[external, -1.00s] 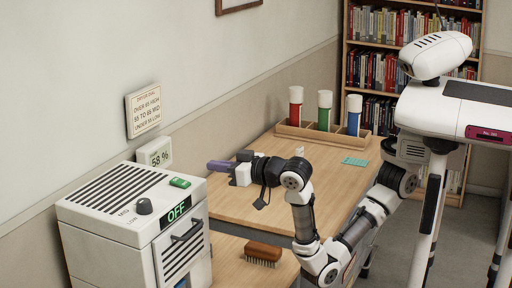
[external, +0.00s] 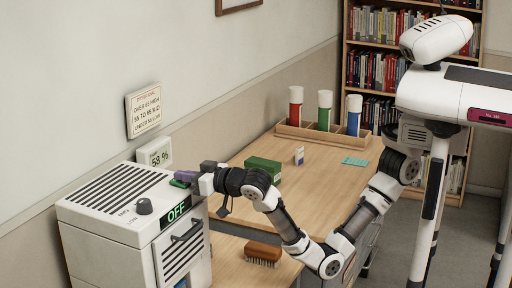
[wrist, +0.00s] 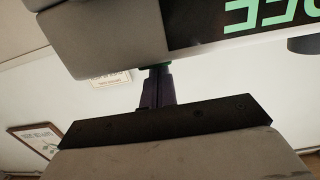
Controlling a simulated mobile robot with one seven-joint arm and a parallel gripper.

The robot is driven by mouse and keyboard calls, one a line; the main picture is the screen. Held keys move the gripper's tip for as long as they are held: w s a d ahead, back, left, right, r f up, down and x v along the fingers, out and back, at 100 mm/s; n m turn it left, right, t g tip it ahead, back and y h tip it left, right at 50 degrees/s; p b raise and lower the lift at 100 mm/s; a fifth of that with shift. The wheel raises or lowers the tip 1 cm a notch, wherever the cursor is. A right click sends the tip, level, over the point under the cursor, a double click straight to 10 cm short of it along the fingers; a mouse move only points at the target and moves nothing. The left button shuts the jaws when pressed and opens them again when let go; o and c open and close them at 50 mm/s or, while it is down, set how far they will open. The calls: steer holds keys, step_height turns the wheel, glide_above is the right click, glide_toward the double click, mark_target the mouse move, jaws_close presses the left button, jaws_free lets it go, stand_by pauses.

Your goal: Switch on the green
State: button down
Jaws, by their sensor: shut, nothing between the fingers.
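A white slatted machine (external: 110,235) stands at the left, with a green switch (external: 180,184) on the back right corner of its top. Its display (external: 176,210) reads OFF; part of the display shows upside down in the wrist view (wrist: 240,22). A dark knob (external: 144,206) sits on the top near the front. My gripper (external: 184,176) is shut and empty, its purple fingers low over the machine's edge, at the green switch. In the wrist view the fingertips (wrist: 158,72) reach the machine's edge, with a little green beside them. I cannot tell whether they touch the switch.
A wall meter (external: 155,152) reads 58 %, below a dial sign (external: 144,110). The desk (external: 235,200) holds a green box (external: 263,171), a small white item (external: 299,156), a teal item (external: 355,161) and a wooden rack (external: 310,135) of coloured tubes. A brush (external: 263,253) lies lower.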

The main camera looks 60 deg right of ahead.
mark_target(187, 184)
steer(key=shift+w+f+b, duration=0.15)
steer(key=shift+f+b, duration=0.25)
steer(key=shift+b, duration=0.15)
steer(key=shift+w+f+b, duration=0.1)
steer(key=shift+w+b, duration=0.05)
steer(key=shift+b, duration=0.3)
steer(key=shift+w, duration=0.15)
steer(key=r+p, duration=0.2)
steer(key=r, duration=0.1)
steer(key=r+p, duration=0.1)
steer(key=r, duration=0.1)
steer(key=shift+w+r, duration=0.25)
steer(key=shift+w, duration=0.05)
steer(key=shift+s+f+b, duration=0.2)
steer(key=shift+s+b, duration=0.6)
steer(key=shift+s, duration=0.2)
steer(key=s+r+b, duration=0.2)
steer(key=s+r, duration=0.1)
steer(key=s, duration=0.4)
steer(key=shift+s+r, duration=0.15)
steer(key=shift+r, duration=0.05)
